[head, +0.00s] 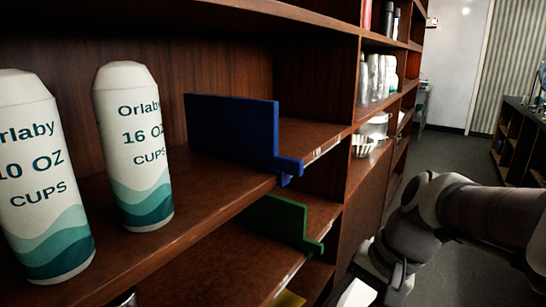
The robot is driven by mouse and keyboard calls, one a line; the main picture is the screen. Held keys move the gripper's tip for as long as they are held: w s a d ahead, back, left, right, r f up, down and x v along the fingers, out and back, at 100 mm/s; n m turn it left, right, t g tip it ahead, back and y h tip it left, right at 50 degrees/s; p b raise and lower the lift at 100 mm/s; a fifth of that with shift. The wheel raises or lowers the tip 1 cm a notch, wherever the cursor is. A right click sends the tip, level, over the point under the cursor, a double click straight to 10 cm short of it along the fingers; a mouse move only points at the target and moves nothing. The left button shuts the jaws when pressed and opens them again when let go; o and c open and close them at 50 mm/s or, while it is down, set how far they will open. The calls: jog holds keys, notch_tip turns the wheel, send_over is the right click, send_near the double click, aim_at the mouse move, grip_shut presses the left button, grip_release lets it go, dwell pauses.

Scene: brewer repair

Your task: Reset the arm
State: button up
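My arm (470,212) reaches in from the right edge, in front of the wooden shelving. It bends down toward the bottom of the head view, over the aisle side of the shelves. The end of the arm (385,270) is low in the picture, just right of the shelf front. My gripper's fingers are not clearly visible there, so I cannot see whether they are open or shut or whether they hold anything. The arm appears apart from the shelf items.
Cup sleeves marked 10 OZ (45,180) and 16 OZ (135,150) stand on the near shelf (190,205). A blue divider (232,130) and a green divider (280,218) jut from the shelf fronts. Open floor (455,150) lies behind the arm; a low dark shelf (520,140) stands right.

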jog(key=s+d+r+n+t+h, duration=0.2)
jog(key=s+r+n+t+h, duration=0.15)
jog(key=s+n, duration=0.25)
notch_tip(320, 180, up, 15)
jog(key=p, duration=1.5)
jog(key=shift+d, duration=0.25)
jog(key=shift+t+h, duration=0.25)
